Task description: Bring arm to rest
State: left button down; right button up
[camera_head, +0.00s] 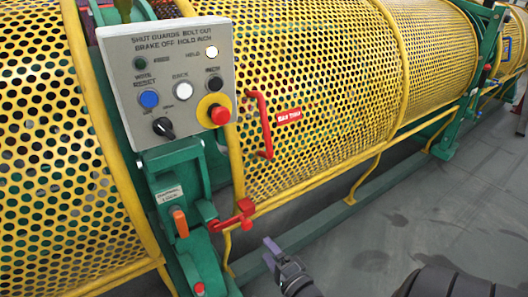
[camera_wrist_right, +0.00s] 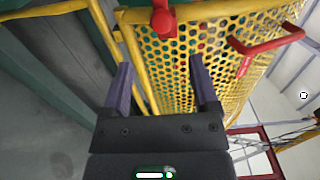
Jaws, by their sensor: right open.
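My right gripper (camera_head: 274,252) shows at the bottom middle of the head view, in front of the yellow guard and below the red latch. In the right wrist view its two purple-grey fingers (camera_wrist_right: 163,82) stand wide apart. Nothing is between them, and the yellow mesh lies beyond. A dark ribbed part of my arm shows at the bottom right of the head view. My left gripper is in neither view.
A grey control panel (camera_head: 166,75) with buttons stands on a green post (camera_head: 168,180). A red latch (camera_head: 235,214) and red handle (camera_head: 262,125) stick out near the perforated yellow guard (camera_head: 320,70). An orange lever (camera_head: 180,222) is on the post. Grey floor (camera_head: 440,195) at right is clear.

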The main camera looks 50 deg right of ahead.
dwell(0.3)
jog(key=s+a+f+n+g+y+p, duration=0.3)
jog(key=s+a+f+n+g+p, duration=0.2)
jog(key=s+f+n+g+p, duration=0.4)
pick_arm(q)
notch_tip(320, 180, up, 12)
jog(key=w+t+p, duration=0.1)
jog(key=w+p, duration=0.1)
jog(key=p, duration=0.1)
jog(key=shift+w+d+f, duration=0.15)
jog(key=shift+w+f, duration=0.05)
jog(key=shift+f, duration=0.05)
pick_arm(e)
jog(key=s+a+f+n+g, duration=0.1)
jog(key=s+a+n+g, duration=0.1)
jog(key=s+n, duration=0.3)
jog(key=s+a+f+n+g, duration=0.1)
jog(key=s+n+g, duration=0.3)
jog(key=s, duration=0.9)
jog(key=s+a+f+n+g, duration=0.2)
jog(key=s+n, duration=0.3)
jog(key=s, duration=0.4)
jog(key=shift+s+a+f+n+g, duration=0.25)
jog(key=shift+a+f+n+g, duration=0.1)
jog(key=shift+f+g, duration=0.2)
